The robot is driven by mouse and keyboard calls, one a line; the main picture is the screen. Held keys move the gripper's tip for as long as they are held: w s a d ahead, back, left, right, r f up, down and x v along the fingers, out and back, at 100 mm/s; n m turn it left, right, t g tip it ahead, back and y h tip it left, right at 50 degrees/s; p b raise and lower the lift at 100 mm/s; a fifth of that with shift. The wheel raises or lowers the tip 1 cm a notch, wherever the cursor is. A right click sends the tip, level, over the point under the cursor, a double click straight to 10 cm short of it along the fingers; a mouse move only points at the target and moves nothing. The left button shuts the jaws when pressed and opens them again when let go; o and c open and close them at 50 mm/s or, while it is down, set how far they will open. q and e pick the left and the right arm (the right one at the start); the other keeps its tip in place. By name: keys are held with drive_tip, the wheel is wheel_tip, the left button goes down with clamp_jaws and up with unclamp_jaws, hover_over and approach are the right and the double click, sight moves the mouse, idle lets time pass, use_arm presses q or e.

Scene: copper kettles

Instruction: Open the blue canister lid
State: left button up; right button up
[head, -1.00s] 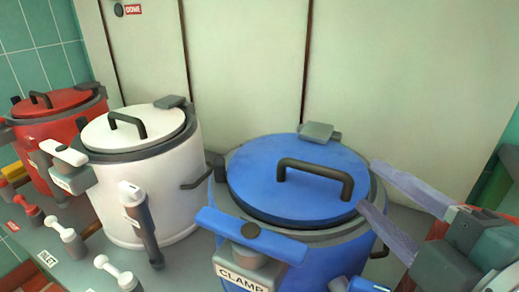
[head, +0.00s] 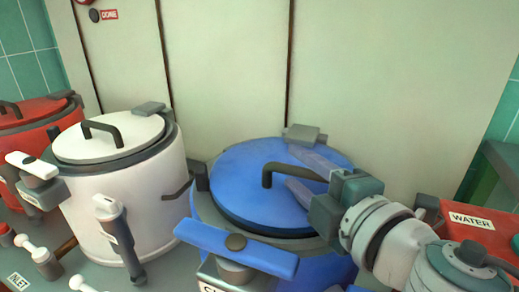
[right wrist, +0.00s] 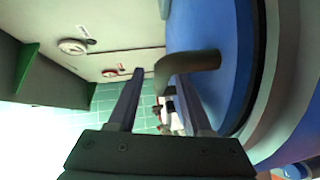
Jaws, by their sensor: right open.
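The blue canister (head: 325,268) stands at the centre right in the head view, with its blue lid (head: 235,180) lying flat and shut on top. The lid's dark arched handle (head: 278,168) also shows in the right wrist view (right wrist: 195,65). My right gripper (head: 291,168) is open over the lid, one finger on each side of the handle bar; whether they touch it I cannot tell. A blue clamp bar (head: 205,239) sits at the canister's front, apart from the handle. A grey hinge block (head: 303,134) is at the lid's back. My left gripper is not in view.
A white canister (head: 125,195) stands to the left, with a red canister (head: 25,135) beyond it. A red box marked WATER (head: 470,222) is at the right, behind my right arm. A pale panelled wall (head: 230,70) closes off the back.

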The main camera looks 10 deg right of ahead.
clamp_jaws()
idle(0.4)
idle(1.1)
